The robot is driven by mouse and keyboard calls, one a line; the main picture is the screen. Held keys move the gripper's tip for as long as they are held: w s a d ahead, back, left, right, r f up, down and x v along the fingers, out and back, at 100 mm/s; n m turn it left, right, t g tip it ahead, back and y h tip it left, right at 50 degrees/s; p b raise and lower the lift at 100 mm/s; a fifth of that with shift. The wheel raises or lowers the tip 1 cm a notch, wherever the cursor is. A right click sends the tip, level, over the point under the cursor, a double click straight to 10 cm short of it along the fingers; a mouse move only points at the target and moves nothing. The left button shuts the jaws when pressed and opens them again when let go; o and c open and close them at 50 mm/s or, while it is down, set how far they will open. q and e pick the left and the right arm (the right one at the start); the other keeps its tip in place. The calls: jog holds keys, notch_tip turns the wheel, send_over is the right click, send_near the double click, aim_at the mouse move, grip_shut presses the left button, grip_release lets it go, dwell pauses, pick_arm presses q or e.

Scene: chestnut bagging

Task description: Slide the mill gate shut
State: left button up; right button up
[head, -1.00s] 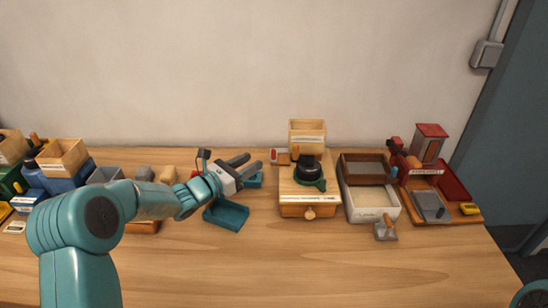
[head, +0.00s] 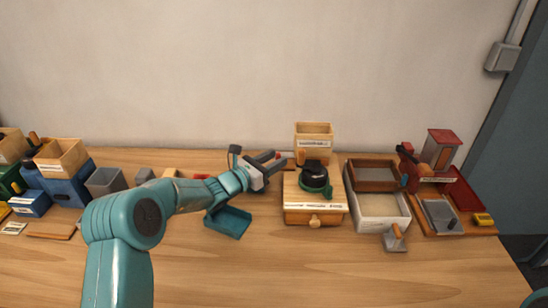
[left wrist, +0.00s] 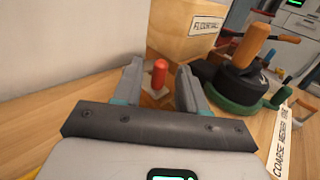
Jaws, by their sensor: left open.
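The mill has a wooden base (head: 315,215) with a black and green grinder (head: 314,180) on top and a wooden hopper box (head: 314,138) behind. In the left wrist view, a red knob (left wrist: 159,74) stands upright on a small plate beside the hopper box (left wrist: 190,30); it looks like the gate's handle. My left gripper (head: 280,160) is open just left of the mill. In the left wrist view its two fingers (left wrist: 159,80) stand either side of the red knob, with gaps visible. In the head view the gripper partly hides the knob. My right gripper is out of view.
The black grinder with an orange-handled crank (left wrist: 250,45) is close to the right finger. A teal tray (head: 228,222) lies below my left wrist. A wooden-and-white box (head: 382,225) stands right of the mill. The front of the table is clear.

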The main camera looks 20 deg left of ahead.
aim_at(284, 168)
pick_arm(q)
jog(key=shift+w+d, duration=0.15)
jog(key=shift+w, duration=0.15)
grip_shut()
jog(key=b, duration=0.1)
jog(key=d, duration=0.1)
jog(key=d+b, duration=0.1)
jog(key=shift+w+d+f+b, duration=0.15)
jog(key=shift+w+f+b, duration=0.1)
jog(key=shift+w+b, duration=0.05)
jog(key=shift+d+r, duration=0.2)
jog(key=shift+d, duration=0.05)
jog(key=shift+a, duration=0.1)
jog(key=shift+c, duration=1.5)
grip_release()
jog(key=shift+r, duration=0.1)
jog(key=o, duration=0.3)
jog(key=shift+w+d, duration=0.15)
jog(key=shift+d, duration=0.05)
jog(key=shift+a, duration=0.2)
jog(key=b+v, duration=0.2)
jog(key=v, duration=1.4)
jog(key=shift+s, duration=0.2)
